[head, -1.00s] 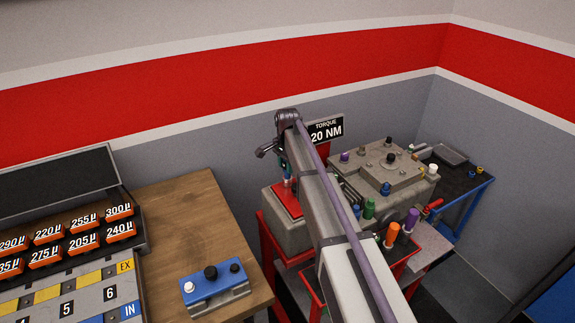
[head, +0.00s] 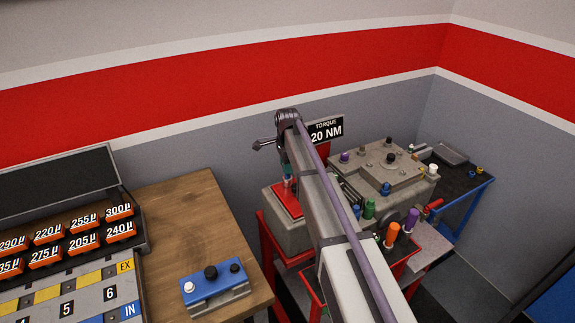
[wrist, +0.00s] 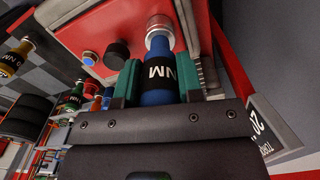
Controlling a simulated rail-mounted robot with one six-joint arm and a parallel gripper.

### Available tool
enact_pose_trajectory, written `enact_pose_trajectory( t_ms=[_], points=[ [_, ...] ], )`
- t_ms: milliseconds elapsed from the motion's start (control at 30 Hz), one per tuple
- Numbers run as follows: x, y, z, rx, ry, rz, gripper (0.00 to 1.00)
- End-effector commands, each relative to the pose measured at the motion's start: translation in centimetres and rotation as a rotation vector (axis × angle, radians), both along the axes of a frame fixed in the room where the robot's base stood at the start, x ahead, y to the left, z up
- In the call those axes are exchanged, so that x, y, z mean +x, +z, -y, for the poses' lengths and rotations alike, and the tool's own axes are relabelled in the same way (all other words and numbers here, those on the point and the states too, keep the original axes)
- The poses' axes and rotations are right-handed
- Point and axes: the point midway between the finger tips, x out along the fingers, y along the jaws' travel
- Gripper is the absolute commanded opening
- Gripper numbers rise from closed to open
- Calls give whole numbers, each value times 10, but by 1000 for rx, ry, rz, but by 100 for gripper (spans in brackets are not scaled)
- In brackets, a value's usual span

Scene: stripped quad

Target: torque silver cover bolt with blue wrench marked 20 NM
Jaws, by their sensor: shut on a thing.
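My gripper (wrist: 160,82) is shut on the blue wrench (wrist: 158,84), with teal fingers on either side of it. The wrench's black band shows an upside-down "NM"; its number is not readable. Its silver end (wrist: 158,24) points at the red cover (wrist: 112,22); I cannot tell whether it touches a bolt there. A black bolt (wrist: 117,50) and a blue bolt in a silver ring (wrist: 90,57) stand beside it. The silver cover bolt is not clearly visible. In the head view, my gripper (head: 287,172) is over the red cover (head: 286,200), partly hidden by my arm.
A wall sign (head: 325,130) reads "TORQUE 20 NM". Green (head: 369,208), orange (head: 392,233) and purple (head: 411,219) wrenches stand right of my arm. A grey housing (head: 385,168) with several coloured knobs is behind them. A wooden bench (head: 180,215) holds a blue block (head: 215,285).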

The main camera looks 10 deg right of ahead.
Motion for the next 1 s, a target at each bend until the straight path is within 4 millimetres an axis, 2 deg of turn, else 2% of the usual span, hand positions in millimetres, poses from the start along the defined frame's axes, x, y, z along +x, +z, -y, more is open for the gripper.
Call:
enact_pose_trajectory(
  t_ms=[167, 267, 400, 767, 900, 1000],
  points=[
    [0, 0, 0, 0, 176, 0, 6],
    [0, 0, 0, 0, 215, 0, 6],
    [0, 0, 0, 0, 380, 0, 6],
    [0, 0, 0, 0, 632, 0, 6],
    [0, 0, 0, 0, 795, 0, 6],
    [0, 0, 0, 0, 807, 0, 6]
  ],
)
